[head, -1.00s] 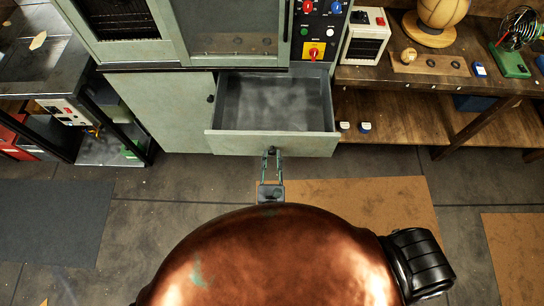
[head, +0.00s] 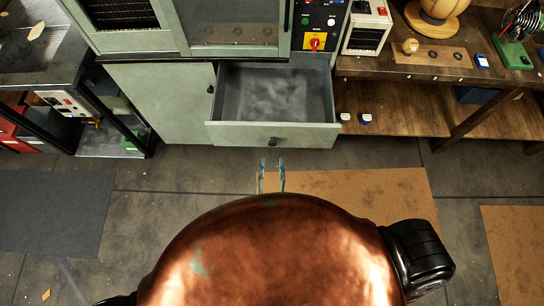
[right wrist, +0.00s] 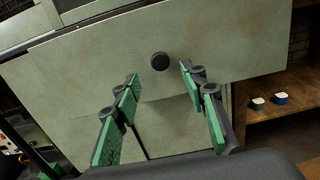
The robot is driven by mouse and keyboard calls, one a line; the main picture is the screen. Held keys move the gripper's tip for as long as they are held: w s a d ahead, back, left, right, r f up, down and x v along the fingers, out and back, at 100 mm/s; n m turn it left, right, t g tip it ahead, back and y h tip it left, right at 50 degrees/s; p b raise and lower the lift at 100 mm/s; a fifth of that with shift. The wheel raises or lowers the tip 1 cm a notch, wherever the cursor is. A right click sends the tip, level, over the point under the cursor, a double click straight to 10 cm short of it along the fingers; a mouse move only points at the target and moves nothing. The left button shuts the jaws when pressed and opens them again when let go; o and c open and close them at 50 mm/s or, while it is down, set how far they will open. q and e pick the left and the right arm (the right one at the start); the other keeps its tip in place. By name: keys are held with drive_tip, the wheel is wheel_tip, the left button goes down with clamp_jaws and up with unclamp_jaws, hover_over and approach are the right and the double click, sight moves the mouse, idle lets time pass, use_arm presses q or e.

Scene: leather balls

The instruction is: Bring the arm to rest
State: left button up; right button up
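My right gripper (head: 271,164) is in front of the open drawer (head: 275,133) of the green-grey cabinet in the head view, apart from it. In the right wrist view its two green-padded fingers (right wrist: 159,73) are spread with nothing between them. The drawer is pulled out and looks empty. My left gripper is not in view.
A wooden workbench (head: 420,70) with a ball on a stand (head: 437,15) stands at the right. A metal table (head: 40,55) stands at the left. A brown mat (head: 370,193) lies on the floor below the drawer. The floor around is mostly clear.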

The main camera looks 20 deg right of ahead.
drive_tip(key=shift+s+a, duration=0.1)
drive_tip(key=shift+s, duration=0.1)
idle(0.5)
drive_tip(key=s+d+f+m+g, duration=0.3)
drive_tip(key=d+f+g, duration=0.15)
drive_tip(key=f, duration=0.75)
drive_tip(key=s+d+f+m+g+y, duration=0.1)
drive_tip(key=s+d+f+m+g, duration=0.3)
drive_tip(key=f, duration=0.8)
drive_tip(key=s+d+f+m+g, duration=0.25)
drive_tip(key=d+f, duration=0.35)
drive_tip(key=f, duration=0.6)
drive_tip(key=s+d+f+m+g+y, duration=0.1)
drive_tip(key=s+d+f+m+g, duration=0.1)
drive_tip(key=s+f+m, duration=0.4)
drive_tip(key=s+d+f+m+g+y, duration=0.1)
drive_tip(key=s+d+f+m, duration=0.3)
drive_tip(key=s, duration=1)
drive_tip(key=s+d+f+m+g+y, duration=0.1)
drive_tip(key=s+d+f+m+g, duration=0.1)
drive_tip(key=s+f+m, duration=0.6)
drive_tip(key=s+d+m, duration=0.1)
drive_tip(key=s+m, duration=0.1)
drive_tip(key=m, duration=0.2)
drive_tip(key=shift+s+d+g+y, duration=0.15)
drive_tip(key=shift+d+g+y, duration=0.25)
